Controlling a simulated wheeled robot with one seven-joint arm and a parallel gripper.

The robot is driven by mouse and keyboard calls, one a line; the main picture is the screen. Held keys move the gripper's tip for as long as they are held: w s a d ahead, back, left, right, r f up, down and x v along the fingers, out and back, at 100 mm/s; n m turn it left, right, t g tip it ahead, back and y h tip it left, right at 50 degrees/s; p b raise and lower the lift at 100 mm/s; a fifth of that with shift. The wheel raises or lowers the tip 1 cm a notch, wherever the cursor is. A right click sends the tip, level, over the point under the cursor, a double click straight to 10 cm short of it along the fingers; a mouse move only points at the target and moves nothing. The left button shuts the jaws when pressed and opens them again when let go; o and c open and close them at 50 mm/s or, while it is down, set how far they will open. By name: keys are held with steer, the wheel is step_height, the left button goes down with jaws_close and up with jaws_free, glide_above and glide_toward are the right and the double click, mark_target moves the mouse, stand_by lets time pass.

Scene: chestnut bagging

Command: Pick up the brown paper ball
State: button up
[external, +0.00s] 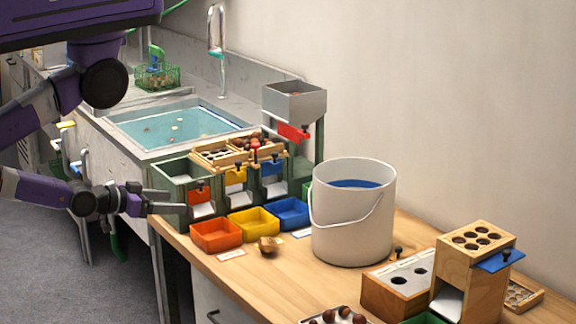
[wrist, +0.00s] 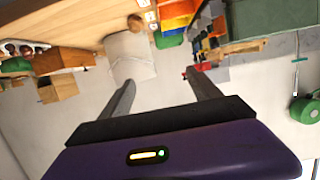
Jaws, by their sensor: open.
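The brown paper ball (external: 268,244) is small and crumpled. It lies on the wooden table in front of the yellow and blue bins, left of the white bucket. In the wrist view it looks to be the small brown lump (wrist: 135,22) near the top, beyond the fingertips. My gripper (external: 168,200) is at the left, off the table's left end, pointing right, well apart from the ball. The wrist view shows its two fingers (wrist: 160,79) spread with nothing between them.
The white bucket (external: 352,235) stands right of the ball. A wooden dispenser (external: 470,270) is at the right. Table in front of the ball is clear.

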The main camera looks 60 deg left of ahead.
steer(key=m+h+p, duration=0.2)
steer(key=p, duration=0.2)
glide_above(268, 244)
steer(key=s+a, duration=0.3)
steer(key=s, duration=0.2)
step_height(268, 244, down, 9)
steer(key=shift+g, duration=0.7)
steer(key=f, duration=0.4)
steer(key=shift+s, duration=0.2)
steer(key=shift+f+x, duration=0.2)
steer(key=shift+x, duration=3.6)
steer(key=shift+s, duration=0.1)
steer(key=c, duration=1.4)
